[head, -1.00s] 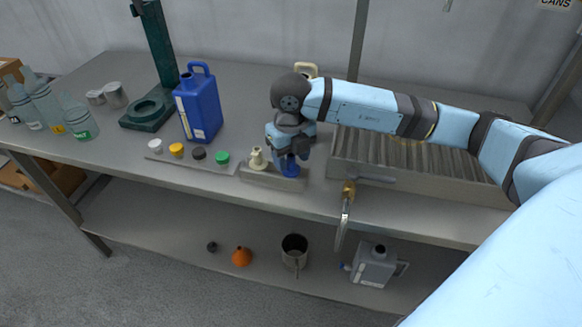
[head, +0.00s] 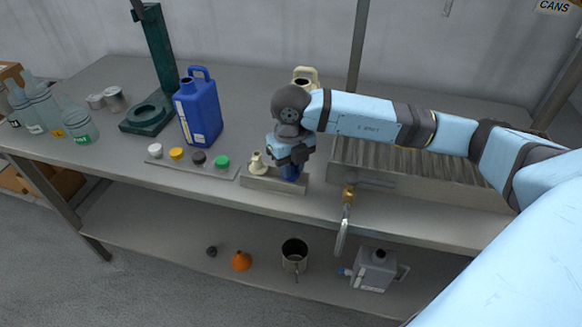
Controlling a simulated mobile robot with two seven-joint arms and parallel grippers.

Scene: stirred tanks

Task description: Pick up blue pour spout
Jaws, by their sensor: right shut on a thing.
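The blue pour spout (head: 289,171) is at the right part of a small grey holder (head: 262,183) near the bench's front edge. My right gripper (head: 290,160) points down over it and is shut on it, hiding its upper part. I cannot tell whether the spout's base is clear of the holder. A cream pour spout (head: 257,163) stands on the same holder, just left of the gripper. My left gripper is not in view.
A blue jug (head: 200,113) and a strip with several coloured caps (head: 200,167) are to the left. A cream jug (head: 305,76) stands behind my right gripper. A ribbed drain tray (head: 400,164) and a brass tap (head: 348,195) are to the right.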

